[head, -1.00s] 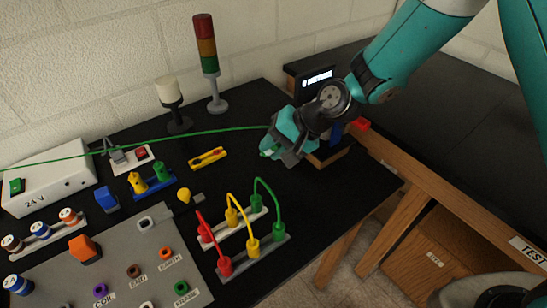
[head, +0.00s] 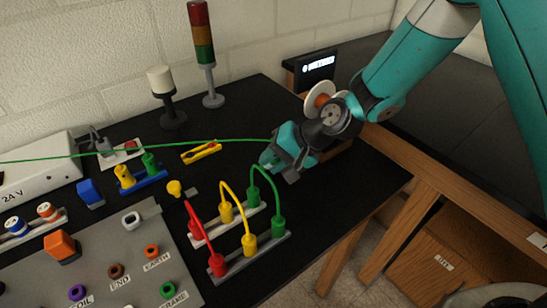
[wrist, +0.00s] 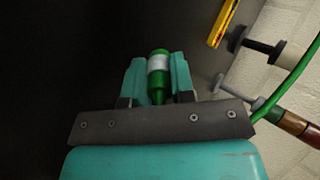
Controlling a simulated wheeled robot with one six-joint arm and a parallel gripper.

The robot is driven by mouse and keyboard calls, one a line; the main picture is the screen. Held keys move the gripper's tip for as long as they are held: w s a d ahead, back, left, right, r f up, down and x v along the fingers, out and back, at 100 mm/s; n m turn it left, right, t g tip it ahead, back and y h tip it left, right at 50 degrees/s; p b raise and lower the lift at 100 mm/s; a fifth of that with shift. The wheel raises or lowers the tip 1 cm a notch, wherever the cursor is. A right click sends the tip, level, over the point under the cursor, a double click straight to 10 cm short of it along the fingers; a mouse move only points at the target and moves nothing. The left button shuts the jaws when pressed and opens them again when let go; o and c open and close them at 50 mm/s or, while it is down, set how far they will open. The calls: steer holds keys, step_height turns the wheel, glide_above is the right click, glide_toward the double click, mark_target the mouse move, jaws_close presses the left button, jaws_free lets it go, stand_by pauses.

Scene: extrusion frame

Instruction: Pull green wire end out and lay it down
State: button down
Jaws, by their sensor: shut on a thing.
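My gripper (head: 270,164) is above the black bench, right of the yellow spirit level. In the wrist view, its two teal fingers (wrist: 158,82) are shut on the green wire end (wrist: 158,72), a green plug with a pale band. The green wire (head: 150,147) runs from the gripper leftward across the bench and out of the picture, passing over the white 24 V box (head: 35,175). Part of the wire also curves at the right of the wrist view (wrist: 296,80). The plug is hidden by the gripper in the head view.
Red, yellow and green looped leads stand on white and grey strips (head: 250,255) in front of the gripper. A signal tower (head: 203,50) and a white-topped post (head: 162,85) stand behind. The yellow level (head: 201,152) lies left. Bare bench (head: 340,190) is at the right.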

steer(key=shift+f, duration=0.15)
steer(key=c, duration=0.9)
jaws_free()
steer(key=shift+f, duration=0.1)
steer(key=shift+s+d+f, duration=0.1)
steer(key=shift+d, duration=0.05)
steer(key=b+v, duration=0.1)
steer(key=v, duration=1.6)
steer(key=shift+r, duration=0.45)
